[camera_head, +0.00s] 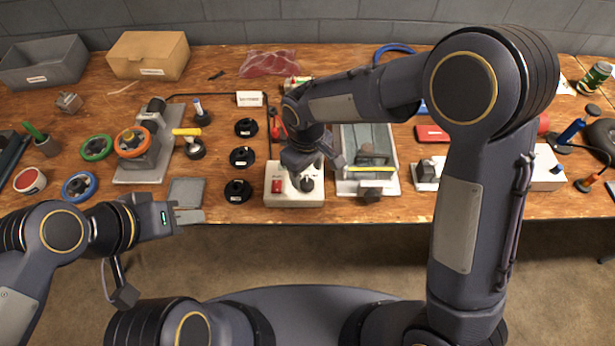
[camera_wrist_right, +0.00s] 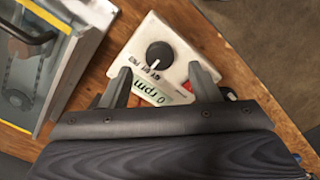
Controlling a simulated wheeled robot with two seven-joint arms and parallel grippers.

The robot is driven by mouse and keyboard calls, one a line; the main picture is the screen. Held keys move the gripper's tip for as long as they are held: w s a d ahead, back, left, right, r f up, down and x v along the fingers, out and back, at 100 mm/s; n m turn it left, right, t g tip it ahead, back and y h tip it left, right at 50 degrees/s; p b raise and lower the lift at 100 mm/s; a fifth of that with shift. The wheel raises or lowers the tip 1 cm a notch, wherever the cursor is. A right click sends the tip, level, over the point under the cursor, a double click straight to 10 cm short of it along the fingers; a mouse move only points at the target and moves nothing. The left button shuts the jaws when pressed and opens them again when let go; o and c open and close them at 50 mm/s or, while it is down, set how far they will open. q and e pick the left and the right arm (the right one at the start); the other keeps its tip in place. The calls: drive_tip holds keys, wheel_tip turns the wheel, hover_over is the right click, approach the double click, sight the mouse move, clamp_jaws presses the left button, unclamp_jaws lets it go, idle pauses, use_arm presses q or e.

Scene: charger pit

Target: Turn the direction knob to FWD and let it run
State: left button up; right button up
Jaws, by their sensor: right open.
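The control box (camera_head: 294,199) is white and sits near the table's front edge. Its black direction knob (camera_wrist_right: 159,55) shows clearly in the right wrist view, and part of it shows in the head view (camera_head: 307,184). Lettering beside the knob is too small to read surely. A red switch (camera_head: 277,186) is on the box. My right gripper (camera_wrist_right: 157,85) is open and empty above the box, its fingers apart, with the knob beyond the fingertips. My left gripper (camera_head: 190,216) is in front of the table edge, away from the box; its fingers look close together.
A clear-covered machine with a yellow bar (camera_head: 370,169) stands right beside the box. Black discs (camera_head: 238,191) lie to its left. A pulley stand with an orange ring (camera_head: 131,141) is farther left. A grey bin (camera_head: 44,66) and cardboard box (camera_head: 149,54) stand at the back.

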sight(307, 183)
drive_tip(key=shift+f, duration=2)
drive_tip(key=c, duration=1)
